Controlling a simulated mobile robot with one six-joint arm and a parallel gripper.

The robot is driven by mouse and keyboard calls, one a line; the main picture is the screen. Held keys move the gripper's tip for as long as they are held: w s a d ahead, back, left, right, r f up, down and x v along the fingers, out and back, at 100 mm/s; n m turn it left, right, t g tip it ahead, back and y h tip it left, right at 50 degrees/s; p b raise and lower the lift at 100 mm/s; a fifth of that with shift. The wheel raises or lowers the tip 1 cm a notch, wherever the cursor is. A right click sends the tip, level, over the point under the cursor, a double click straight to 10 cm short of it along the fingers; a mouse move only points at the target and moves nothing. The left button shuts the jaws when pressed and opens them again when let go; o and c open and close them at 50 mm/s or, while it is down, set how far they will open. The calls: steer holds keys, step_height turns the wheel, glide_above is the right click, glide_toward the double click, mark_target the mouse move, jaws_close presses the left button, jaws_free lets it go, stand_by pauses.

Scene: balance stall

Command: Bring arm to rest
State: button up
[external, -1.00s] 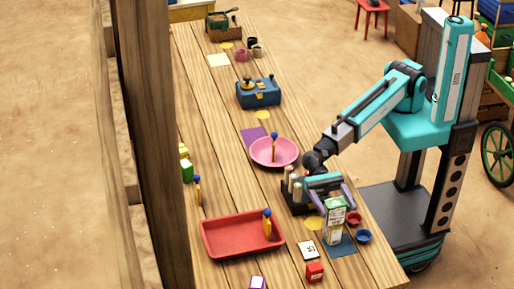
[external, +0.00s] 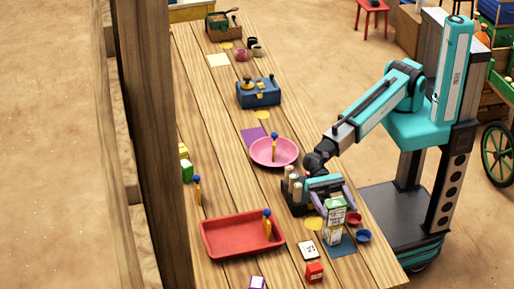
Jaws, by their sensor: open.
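My gripper (external: 336,206) is at the end of my teal arm, low over the front right part of the wooden table (external: 222,160). Its purple fingers are apart, on either side of a white and green carton (external: 335,221). The carton stands upright near a blue mat (external: 342,245). I cannot tell whether the fingers touch it. My arm reaches down and left from its column, its forearm slanting over the table edge.
A black rack (external: 296,205) with several cylinders stands just left of my gripper. A red bowl (external: 353,218) and a blue bowl (external: 363,236) sit to its right. A red tray (external: 215,243) and a pink plate (external: 262,160) are farther left.

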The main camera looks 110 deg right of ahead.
steer(key=d+b, duration=0.2)
steer(key=d, duration=0.8)
steer(key=a+p, duration=0.2)
steer(key=a, duration=1)
steer(key=shift+p, duration=0.3)
steer(key=shift+d+r+b, duration=0.15)
steer(key=shift+r+b, duration=0.3)
steer(key=shift+r, duration=2.2)
steer(key=shift+f, duration=0.1)
steer(key=shift+f+p, duration=0.4)
steer(key=shift+f, duration=2.05)
steer(key=shift+d+f, duration=0.15)
steer(key=shift+d, duration=0.55)
